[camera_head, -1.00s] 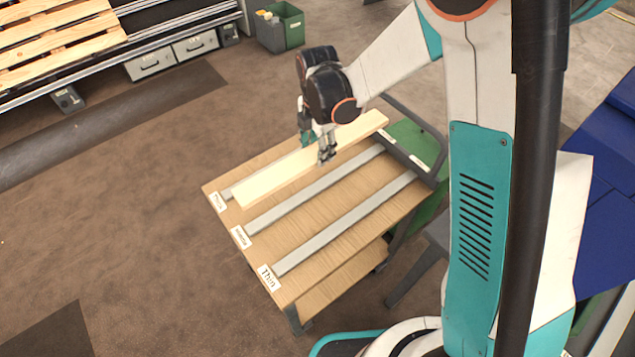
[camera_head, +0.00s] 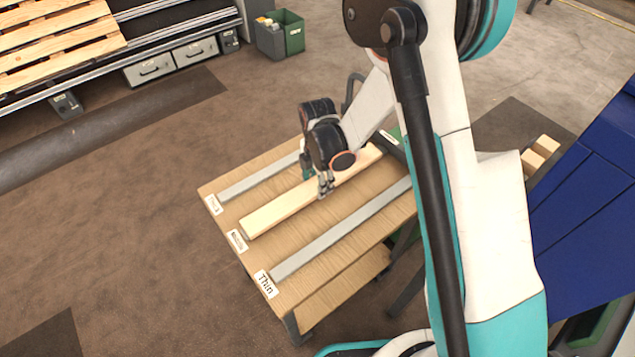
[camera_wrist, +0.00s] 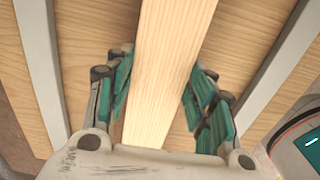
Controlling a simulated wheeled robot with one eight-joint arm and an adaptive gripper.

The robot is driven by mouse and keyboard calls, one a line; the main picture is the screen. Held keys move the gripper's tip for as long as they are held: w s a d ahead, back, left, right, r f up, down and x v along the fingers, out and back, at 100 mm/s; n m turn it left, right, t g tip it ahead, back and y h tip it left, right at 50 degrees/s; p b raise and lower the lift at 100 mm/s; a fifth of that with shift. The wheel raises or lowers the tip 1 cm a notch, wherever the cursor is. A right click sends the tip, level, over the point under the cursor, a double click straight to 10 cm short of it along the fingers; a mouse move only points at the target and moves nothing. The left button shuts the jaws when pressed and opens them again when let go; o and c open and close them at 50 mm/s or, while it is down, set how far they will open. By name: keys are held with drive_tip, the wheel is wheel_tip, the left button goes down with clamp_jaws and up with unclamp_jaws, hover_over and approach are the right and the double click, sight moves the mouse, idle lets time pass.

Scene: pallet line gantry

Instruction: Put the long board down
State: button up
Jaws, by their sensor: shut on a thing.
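The long board (camera_head: 280,211) is pale wood and lies lengthwise over the middle of the cart top (camera_head: 305,230). My gripper (camera_head: 325,190) is shut on the long board from above, around the middle of its length. In the wrist view the long board (camera_wrist: 172,50) runs between my two teal fingers. The board hides the middle grey strip that showed before. I cannot tell whether the board touches the cart or is just above it.
Grey strips lie bare on either side of the board, the far one (camera_head: 260,181) and the near one (camera_head: 335,236). A "Thin" label (camera_head: 265,284) marks the near strip; a middle label (camera_head: 237,241) sits by the board's end.

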drive_tip(key=o, duration=1.2)
drive_tip(key=shift+o, duration=0.2)
drive_tip(key=s+d+r+m+t+p, duration=0.1)
drive_tip(key=d+r+m+p, duration=0.1)
drive_tip(key=r, duration=0.9)
drive_tip(key=s+d+r+m+p, duration=0.1)
drive_tip(key=d+r+m+p, duration=0.15)
drive_tip(key=r, duration=0.75)
drive_tip(key=s+d+r+m+t, duration=0.3)
drive_tip(key=s+d+r+m, duration=0.3)
drive_tip(key=s+m, duration=0.3)
drive_tip(key=s+d+r+m+t, duration=0.3)
drive_tip(key=s+d+r+m, duration=0.3)
drive_tip(key=s+m, duration=0.3)
drive_tip(key=shift+s+r+m, duration=0.4)
drive_tip(key=shift+r+m, duration=0.4)
drive_tip(key=shift+m, duration=0.35)
